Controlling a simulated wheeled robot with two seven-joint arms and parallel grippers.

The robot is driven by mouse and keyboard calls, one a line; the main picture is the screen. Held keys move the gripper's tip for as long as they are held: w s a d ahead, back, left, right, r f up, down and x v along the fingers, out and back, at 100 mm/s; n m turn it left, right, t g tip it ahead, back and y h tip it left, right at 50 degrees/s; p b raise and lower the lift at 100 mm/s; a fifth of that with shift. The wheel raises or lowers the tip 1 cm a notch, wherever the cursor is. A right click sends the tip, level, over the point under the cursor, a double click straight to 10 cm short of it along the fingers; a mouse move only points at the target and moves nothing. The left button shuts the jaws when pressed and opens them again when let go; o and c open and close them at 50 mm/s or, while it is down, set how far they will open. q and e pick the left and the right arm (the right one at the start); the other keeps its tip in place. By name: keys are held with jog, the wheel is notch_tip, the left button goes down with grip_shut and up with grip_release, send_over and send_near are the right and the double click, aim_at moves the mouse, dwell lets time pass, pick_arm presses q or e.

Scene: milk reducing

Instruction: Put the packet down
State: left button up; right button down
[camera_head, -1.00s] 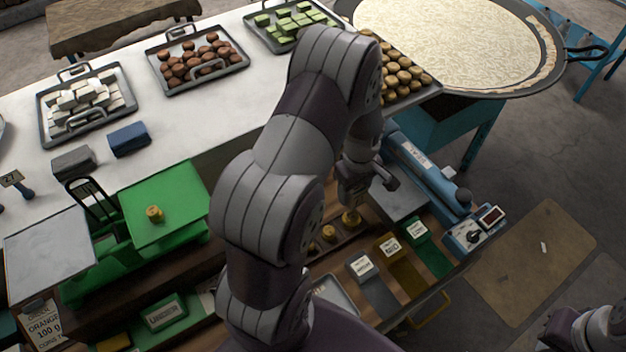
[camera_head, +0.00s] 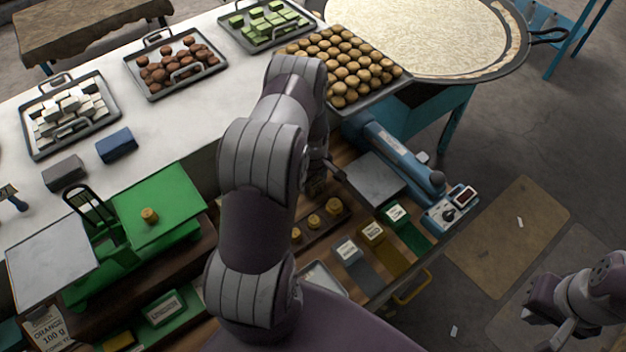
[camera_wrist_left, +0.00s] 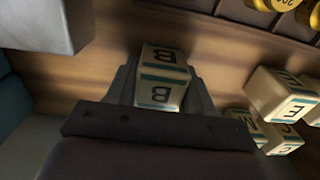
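The packet (camera_wrist_left: 165,78) is a small pale block with teal stripes and a black letter B on two faces. In the left wrist view it sits between the fingers of my left gripper (camera_wrist_left: 163,90), which press against its sides. In the head view my left gripper (camera_head: 317,182) is mostly behind my own arm, beside the brass weights, and the packet cannot be made out there. A wooden surface shows behind the packet in the wrist view; whether they touch is unclear. My right gripper (camera_head: 552,322) is at the lower right, away from the bench, with nothing visible in it.
Similar lettered packets, including an E packet (camera_wrist_left: 285,95), stand to the right in the wrist view. Brass weights (camera_head: 333,206) stand in a holder. A blue scale (camera_head: 405,165), a green balance (camera_head: 160,205) and labelled blocks (camera_head: 372,233) are nearby. Trays of sweets line the white counter (camera_head: 190,110).

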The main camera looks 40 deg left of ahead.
pick_arm(q)
jog(key=o, duration=0.4)
jog(key=shift+d+r, duration=0.1)
